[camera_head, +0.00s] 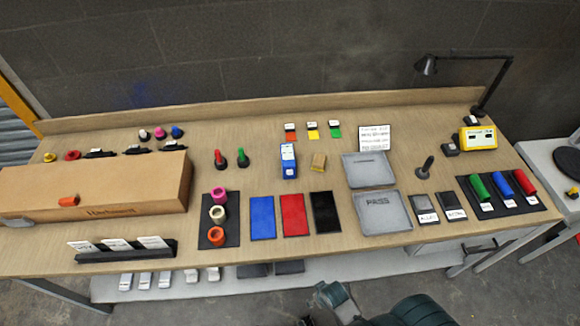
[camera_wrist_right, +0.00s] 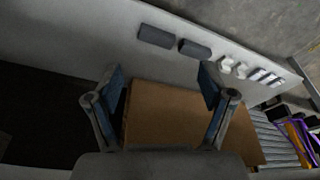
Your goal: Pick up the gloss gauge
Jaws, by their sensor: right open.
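A small blue handheld device with a pale label (camera_head: 288,160) stands near the middle of the bench in the head view. A yellow boxy device with a display (camera_head: 478,138) stands at the back right. No readable label tells which of the two is the gloss gauge. My right gripper (camera_wrist_right: 162,78) is open and empty in the wrist view, its blue-padded fingers wide apart over a brown surface below. It is away from both devices, which do not show in that view. My left gripper is not in view.
A long cardboard box (camera_head: 100,187) fills the bench's left. Blue (camera_head: 262,218), red (camera_head: 295,215) and black (camera_head: 326,212) mats lie in front of the blue device, with a tan block (camera_head: 319,161) beside it. Grey trays (camera_head: 383,213) and a black lamp (camera_head: 426,66) are on the right.

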